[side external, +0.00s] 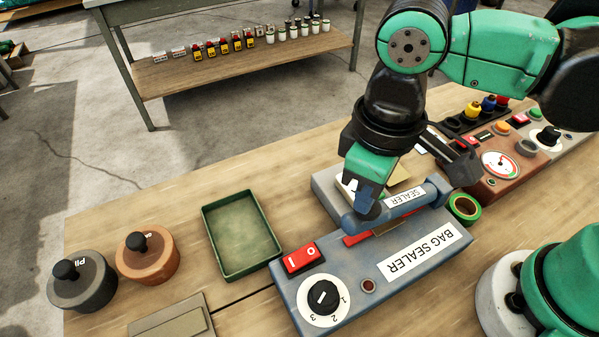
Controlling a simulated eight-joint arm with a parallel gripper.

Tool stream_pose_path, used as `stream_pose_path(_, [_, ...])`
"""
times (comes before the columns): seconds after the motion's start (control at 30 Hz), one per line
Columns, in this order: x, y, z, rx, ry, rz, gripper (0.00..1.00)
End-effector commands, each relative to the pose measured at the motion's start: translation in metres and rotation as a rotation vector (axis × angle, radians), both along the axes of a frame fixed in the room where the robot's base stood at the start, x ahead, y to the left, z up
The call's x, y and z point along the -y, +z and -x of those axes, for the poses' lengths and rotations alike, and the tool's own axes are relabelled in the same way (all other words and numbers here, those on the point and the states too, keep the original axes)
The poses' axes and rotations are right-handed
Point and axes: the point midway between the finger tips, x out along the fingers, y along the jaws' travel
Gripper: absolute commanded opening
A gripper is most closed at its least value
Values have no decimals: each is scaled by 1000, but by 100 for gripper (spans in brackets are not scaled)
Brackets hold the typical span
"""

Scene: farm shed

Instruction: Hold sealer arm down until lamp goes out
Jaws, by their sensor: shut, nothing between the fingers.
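The blue-grey bag sealer (345,262) stands on the wooden bench, with a "BAG SEALER" label along its front. Its sealer arm (432,190) is a rounded bar with a "SEALER" label, lying low across the machine above a red strip. My gripper (368,197) is shut, pointing down at the left part of the sealer arm, with nothing held. Its fingertips are close to the bar and partly hard to make out, so I cannot tell whether they touch it. The small round lamp (368,285) on the front looks dark red and unlit.
A red switch (302,258) and a black dial (323,297) sit on the sealer's left end. A green tray (243,262) and two knobbed weights (148,255) stand left. A tape roll (464,208) and a gauge panel (500,165) are right. Bare bench lies behind the tray.

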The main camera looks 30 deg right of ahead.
Motion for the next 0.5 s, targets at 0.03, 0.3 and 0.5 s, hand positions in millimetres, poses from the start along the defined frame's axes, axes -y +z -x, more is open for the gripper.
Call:
stream_pose_path(0.03, [0, 5, 1, 0, 0, 0, 0])
stream_pose_path(0.3, [0, 29, 0, 0, 0, 0, 0])
stream_pose_path(0.5, [0, 46, 0, 0, 0, 0, 0])
